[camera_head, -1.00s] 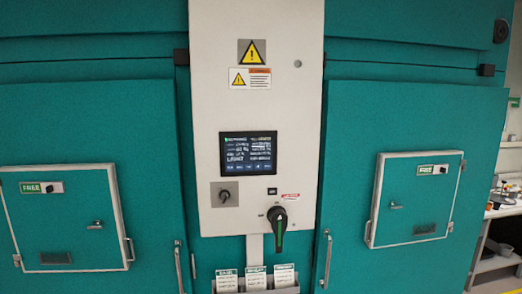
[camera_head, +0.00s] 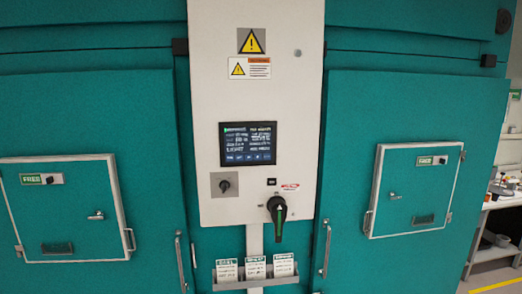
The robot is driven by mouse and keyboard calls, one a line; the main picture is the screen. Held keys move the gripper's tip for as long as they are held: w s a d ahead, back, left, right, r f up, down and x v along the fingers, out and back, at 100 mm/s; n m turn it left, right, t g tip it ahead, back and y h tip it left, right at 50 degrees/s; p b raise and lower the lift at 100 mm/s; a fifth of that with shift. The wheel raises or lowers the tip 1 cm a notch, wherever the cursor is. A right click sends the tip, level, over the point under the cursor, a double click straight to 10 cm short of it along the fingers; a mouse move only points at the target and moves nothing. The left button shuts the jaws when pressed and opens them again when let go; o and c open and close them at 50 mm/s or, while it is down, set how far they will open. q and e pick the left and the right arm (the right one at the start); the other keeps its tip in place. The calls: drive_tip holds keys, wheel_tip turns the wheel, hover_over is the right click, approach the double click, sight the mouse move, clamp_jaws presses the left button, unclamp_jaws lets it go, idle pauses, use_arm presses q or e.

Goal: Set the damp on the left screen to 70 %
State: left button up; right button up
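A dark control screen (camera_head: 248,144) is set in the white panel (camera_head: 256,60) between two teal chambers. It shows two columns of small white text and a row of buttons along its bottom edge; the values are too small to read. It is the only screen in view. Neither of my grippers is in view.
Below the screen are a small black knob (camera_head: 224,186) and a large rotary handle (camera_head: 278,212). A rack (camera_head: 256,283) holds several cards. Chamber doors with small hatches, left hatch (camera_head: 62,212) and right hatch (camera_head: 414,190), flank the panel. A side table (camera_head: 498,203) stands at the far right.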

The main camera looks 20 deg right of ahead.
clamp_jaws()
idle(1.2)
